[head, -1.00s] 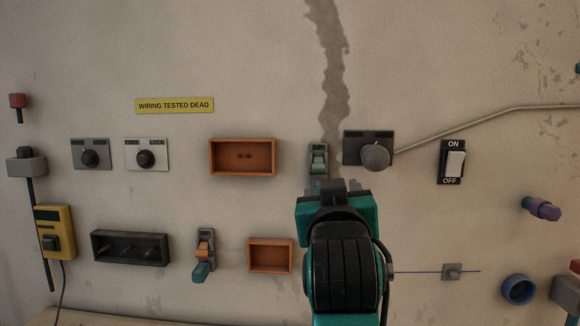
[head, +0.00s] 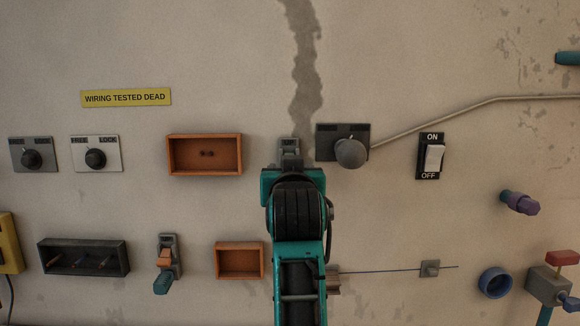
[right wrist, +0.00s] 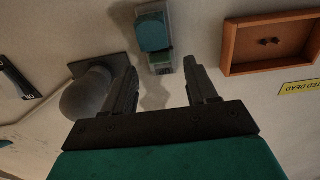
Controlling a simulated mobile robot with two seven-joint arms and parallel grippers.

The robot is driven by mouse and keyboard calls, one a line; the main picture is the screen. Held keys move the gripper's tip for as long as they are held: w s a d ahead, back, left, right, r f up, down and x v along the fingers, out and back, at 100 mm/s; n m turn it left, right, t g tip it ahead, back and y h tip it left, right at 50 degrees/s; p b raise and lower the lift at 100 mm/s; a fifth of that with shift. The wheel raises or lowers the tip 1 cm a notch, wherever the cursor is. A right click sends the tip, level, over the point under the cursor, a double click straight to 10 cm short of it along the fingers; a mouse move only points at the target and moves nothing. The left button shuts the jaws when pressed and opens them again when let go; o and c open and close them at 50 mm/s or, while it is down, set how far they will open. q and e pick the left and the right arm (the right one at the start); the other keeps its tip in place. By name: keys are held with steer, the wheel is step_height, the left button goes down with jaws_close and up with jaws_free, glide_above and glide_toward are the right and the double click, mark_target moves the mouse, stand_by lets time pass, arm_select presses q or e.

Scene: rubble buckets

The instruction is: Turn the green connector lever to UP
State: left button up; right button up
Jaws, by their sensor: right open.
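The green connector (head: 290,147) is a small grey wall fitting below the dark crack. My right arm hides most of it in the head view. In the right wrist view, which is upside down, its teal-green lever (right wrist: 153,32) shows on a grey body, just beyond my fingertips. My right gripper (right wrist: 160,68) is open and empty, with the lower part of the fitting between its fingers as seen. Contact cannot be told. In the head view the fingers of my right gripper are mostly hidden behind its wrist. My left gripper is not in view.
A grey round knob (head: 351,153) sits close right of the connector and shows beside a finger in the right wrist view (right wrist: 88,95). An orange box (head: 205,135) is to the left. A second connector (head: 165,262), with orange and teal parts, and a smaller orange box (head: 240,244) are lower.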

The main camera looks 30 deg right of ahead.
steer(key=shift+x, duration=1.6)
steer(key=c, duration=1.1)
